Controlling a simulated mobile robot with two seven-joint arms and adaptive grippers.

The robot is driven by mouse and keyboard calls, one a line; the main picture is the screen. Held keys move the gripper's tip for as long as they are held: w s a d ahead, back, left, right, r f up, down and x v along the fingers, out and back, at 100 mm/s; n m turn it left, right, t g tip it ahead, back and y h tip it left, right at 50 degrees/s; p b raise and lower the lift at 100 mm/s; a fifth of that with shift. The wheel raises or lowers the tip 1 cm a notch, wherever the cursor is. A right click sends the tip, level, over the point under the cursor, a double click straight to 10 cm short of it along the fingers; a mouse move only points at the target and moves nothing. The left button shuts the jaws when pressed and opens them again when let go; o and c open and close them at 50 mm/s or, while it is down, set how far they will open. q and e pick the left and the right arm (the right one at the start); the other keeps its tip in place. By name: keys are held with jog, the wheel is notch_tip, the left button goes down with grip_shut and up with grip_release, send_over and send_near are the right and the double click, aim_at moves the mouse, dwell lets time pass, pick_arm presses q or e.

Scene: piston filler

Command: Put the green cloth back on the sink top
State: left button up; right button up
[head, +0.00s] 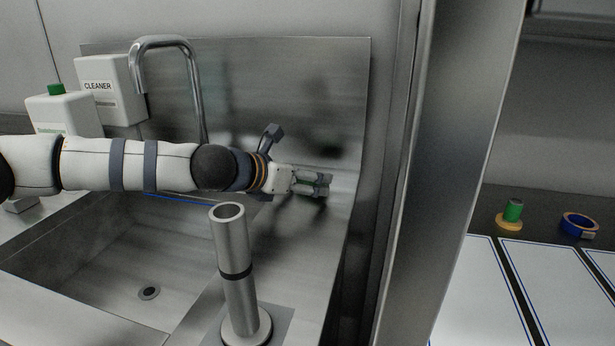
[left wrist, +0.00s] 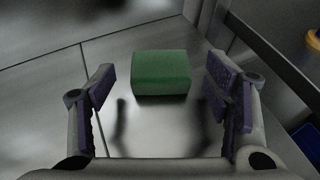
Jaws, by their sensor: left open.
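The green cloth (left wrist: 160,72) shows in the left wrist view as a folded green block on bare steel. It lies ahead of my left gripper, centred between its two fingers. My left gripper (head: 318,184) is open, with its fingers spread to either side of the cloth's line and nothing visibly held. In the head view it is over the right part of the steel sink top (head: 300,245), near the backsplash. There the cloth is mostly hidden by the fingers; only a faint green tint shows. My right gripper is in neither view.
A steel post (head: 236,270) stands in front of my left arm. The tap (head: 197,90) and cleaner box (head: 108,88) are behind it. The sink basin (head: 110,265) is at left. A steel upright (head: 445,150) separates the sink from a counter with a green-and-yellow piece (head: 512,212) and blue ring (head: 580,226).

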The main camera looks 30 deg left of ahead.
pick_arm(q)
jog(key=p+v, duration=0.1)
jog(key=v, duration=0.2)
jog(key=p+v, duration=0.1)
jog(key=v, duration=0.2)
jog(key=p+v, duration=0.1)
jog(key=v, duration=0.3)
jog(key=shift+w+r, duration=0.1)
jog(key=shift+r, duration=0.35)
jog(key=shift+s, duration=0.3)
jog(key=shift+f, duration=0.3)
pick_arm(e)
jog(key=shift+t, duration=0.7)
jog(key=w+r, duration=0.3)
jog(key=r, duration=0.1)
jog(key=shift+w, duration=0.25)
